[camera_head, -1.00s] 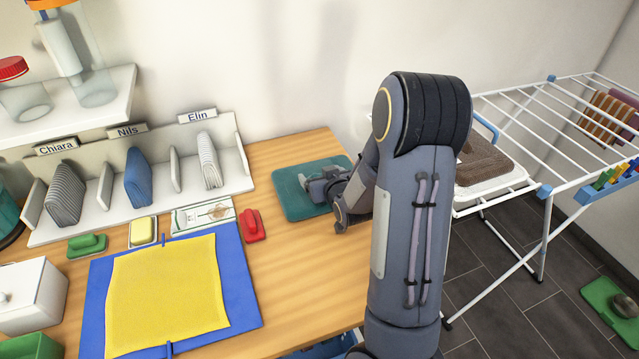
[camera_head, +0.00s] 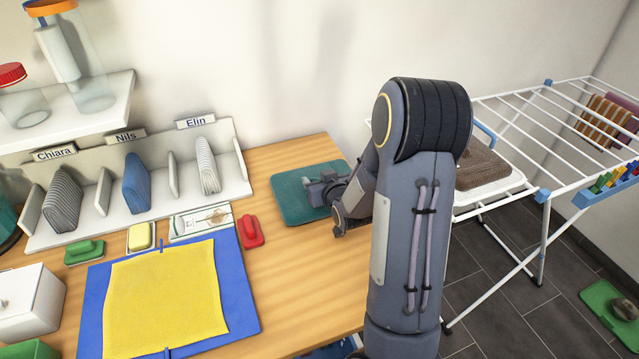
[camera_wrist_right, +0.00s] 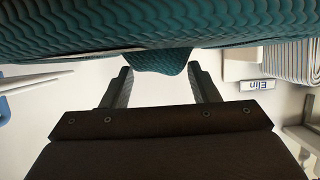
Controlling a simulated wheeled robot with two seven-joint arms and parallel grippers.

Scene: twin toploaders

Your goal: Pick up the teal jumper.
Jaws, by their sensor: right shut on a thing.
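Part of the jumper's right side is hidden behind the gripper and my right arm. My left gripper is not in view.
A yellow cloth (camera_head: 165,295) lies on a blue board (camera_head: 242,305) at the front. A red brush-like item (camera_head: 250,231) lies left of the jumper. Named slots (camera_head: 235,180) hold folded cloths behind. A white drying rack (camera_head: 545,195) stands at right with a brown folded item.

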